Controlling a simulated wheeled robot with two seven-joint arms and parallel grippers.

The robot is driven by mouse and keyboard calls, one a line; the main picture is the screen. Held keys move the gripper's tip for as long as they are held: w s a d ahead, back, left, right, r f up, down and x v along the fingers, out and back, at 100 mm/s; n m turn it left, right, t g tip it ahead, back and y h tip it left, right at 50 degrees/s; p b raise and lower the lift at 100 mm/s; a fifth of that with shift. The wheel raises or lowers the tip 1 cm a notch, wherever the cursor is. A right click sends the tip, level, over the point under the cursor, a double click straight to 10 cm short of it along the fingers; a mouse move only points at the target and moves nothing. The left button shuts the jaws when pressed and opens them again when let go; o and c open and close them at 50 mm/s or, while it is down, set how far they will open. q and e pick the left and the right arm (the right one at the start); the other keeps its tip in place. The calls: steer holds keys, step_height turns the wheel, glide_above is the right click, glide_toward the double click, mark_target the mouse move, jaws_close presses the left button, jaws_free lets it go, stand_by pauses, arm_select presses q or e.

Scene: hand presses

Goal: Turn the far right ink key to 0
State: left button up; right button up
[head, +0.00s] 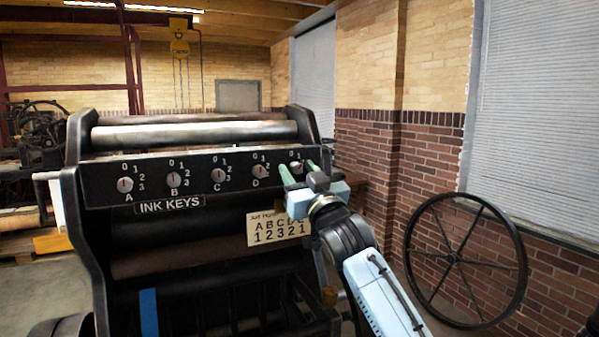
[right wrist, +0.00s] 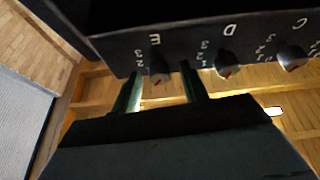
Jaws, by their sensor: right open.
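The far right ink key, E (right wrist: 158,68), is a small dark knob at the right end of the black panel (head: 150,168). In the head view, my right gripper's fingers partly cover it. The right wrist view shows it upside down with the marks 2 and 3 beside it and a small red mark on it. I cannot tell its exact setting. My right gripper (head: 298,168) is open, its two green fingers apart near the panel on either side of key E. Contact is not clear. My left gripper is out of view.
Keys A (head: 125,185), B (head: 173,180), C (head: 219,175) and D (head: 261,171) line the panel to the left. A card (head: 278,228) reading ABCDE 12321 hangs below. A large spoked wheel (head: 465,260) stands by the brick wall at right.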

steer(key=shift+w, duration=0.1)
steer(key=shift+c, duration=0.2)
jaws_close()
steer(key=shift+r+n+g+y+p, duration=0.15)
steer(key=shift+n+y+p, duration=0.15)
steer(key=shift+n+p, duration=0.4)
steer(key=shift+n+g+y+p, duration=0.15)
steer(key=shift+n+y+p, duration=0.15)
steer(key=shift+n+p, duration=0.35)
steer(key=n+y+p, duration=0.1)
steer(key=n, duration=0.1)
steer(key=n+g+p, duration=0.1)
steer(key=n+p, duration=0.1)
steer(key=shift+w+d+r+n+g+y, duration=0.1)
steer(key=shift+d+n+g+y, duration=0.05)
steer(key=shift+n+g+y, duration=0.2)
steer(key=shift+n+g+y+p, duration=0.45)
steer(key=shift+n+p, duration=0.45)
steer(key=shift+n, duration=0.15)
steer(key=shift+n+g+y+p, duration=0.3)
steer(key=shift+n+g+p, duration=0.1)
steer(key=shift+n+p, duration=0.6)
steer(key=shift+o, duration=0.2)
jaws_free()
steer(key=shift+f, duration=0.2)
